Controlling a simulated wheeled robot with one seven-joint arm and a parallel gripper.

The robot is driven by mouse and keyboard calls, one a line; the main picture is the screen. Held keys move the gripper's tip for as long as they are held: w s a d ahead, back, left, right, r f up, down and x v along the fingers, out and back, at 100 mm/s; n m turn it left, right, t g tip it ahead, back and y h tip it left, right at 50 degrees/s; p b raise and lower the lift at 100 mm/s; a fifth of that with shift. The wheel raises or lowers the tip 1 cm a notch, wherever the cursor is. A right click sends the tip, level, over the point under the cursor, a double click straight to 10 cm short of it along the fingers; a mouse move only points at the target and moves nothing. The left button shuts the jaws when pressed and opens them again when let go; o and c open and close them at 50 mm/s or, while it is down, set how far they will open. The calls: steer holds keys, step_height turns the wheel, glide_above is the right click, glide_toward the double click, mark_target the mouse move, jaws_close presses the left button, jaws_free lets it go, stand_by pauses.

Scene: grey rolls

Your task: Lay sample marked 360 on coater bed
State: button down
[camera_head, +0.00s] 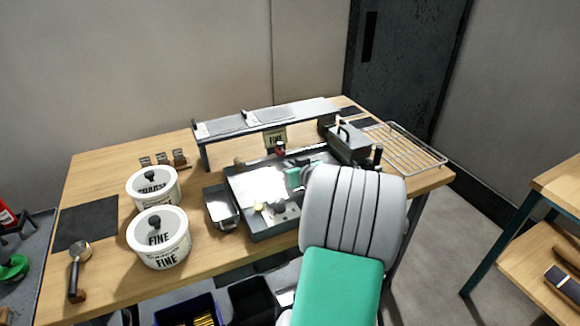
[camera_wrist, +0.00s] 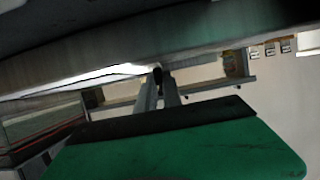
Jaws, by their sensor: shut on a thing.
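My gripper (camera_wrist: 158,88) shows in the wrist view with its two fingers close together, shut on a small dark thing (camera_wrist: 157,74). I cannot read any mark on it, so I cannot tell whether it is the 360 sample. In the head view my arm hides most of the gripper, which is over the grey tray (camera_head: 262,232). Several small marked tags (camera_head: 162,159) stand at the back left and also show in the wrist view (camera_wrist: 270,49).
Two white lidded tubs (camera_head: 152,188) (camera_head: 160,240) stand at the left; the nearer reads FINE. A small metal pan (camera_head: 221,207) is beside the tray. A wire rack (camera_head: 405,148) lies at the right. A dark mat (camera_head: 86,222) and a round-headed tool (camera_head: 78,268) are at the left.

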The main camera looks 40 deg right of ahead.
steer(key=shift+f+b, duration=0.3)
steer(key=shift+b, duration=0.05)
steer(key=c, duration=1.4)
jaws_free()
